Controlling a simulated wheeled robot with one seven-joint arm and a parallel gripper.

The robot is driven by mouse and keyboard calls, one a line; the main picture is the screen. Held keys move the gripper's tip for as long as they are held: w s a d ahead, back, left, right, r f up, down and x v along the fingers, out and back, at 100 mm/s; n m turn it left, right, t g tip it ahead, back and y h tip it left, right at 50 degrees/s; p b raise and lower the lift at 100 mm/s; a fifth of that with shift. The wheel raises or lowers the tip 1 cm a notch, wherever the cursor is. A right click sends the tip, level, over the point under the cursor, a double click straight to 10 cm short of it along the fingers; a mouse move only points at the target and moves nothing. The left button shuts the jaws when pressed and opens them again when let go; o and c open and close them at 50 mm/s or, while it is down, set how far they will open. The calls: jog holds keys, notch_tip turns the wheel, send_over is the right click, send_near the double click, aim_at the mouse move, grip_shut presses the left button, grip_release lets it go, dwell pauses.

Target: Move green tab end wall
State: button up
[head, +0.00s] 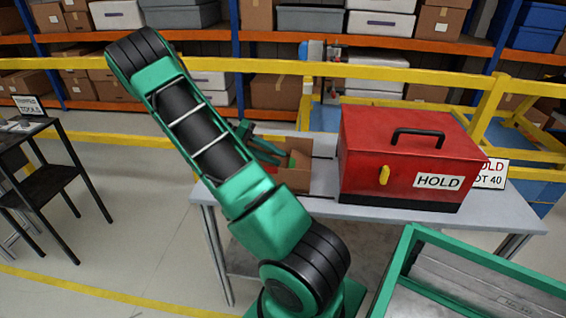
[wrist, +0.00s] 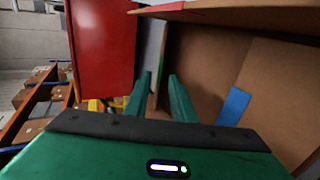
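An open cardboard box (head: 293,180) stands on the grey table, left of the red case, partly hidden by my arm. A small green patch (head: 292,161) shows at its upper part; I cannot tell whether it is the tab. In the wrist view the box interior (wrist: 195,60) fills the right side, with a blue tab (wrist: 233,107) on an inner panel and a red tab (wrist: 170,6) on the top edge. My gripper (wrist: 160,75) is open, its fingers apart at a box wall's edge, which appears between them. Contact cannot be told.
A red HOLD case (head: 400,160) stands close right of the box. A HOLD sign (head: 490,174) is behind it. A green-framed bin (head: 480,285) is at front right. A yellow rail (head: 380,72) runs behind the table (head: 330,208). A dark stand (head: 45,180) is at left.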

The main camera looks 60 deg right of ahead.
jog(key=shift+v, duration=2.35)
jog(key=shift+f, duration=0.1)
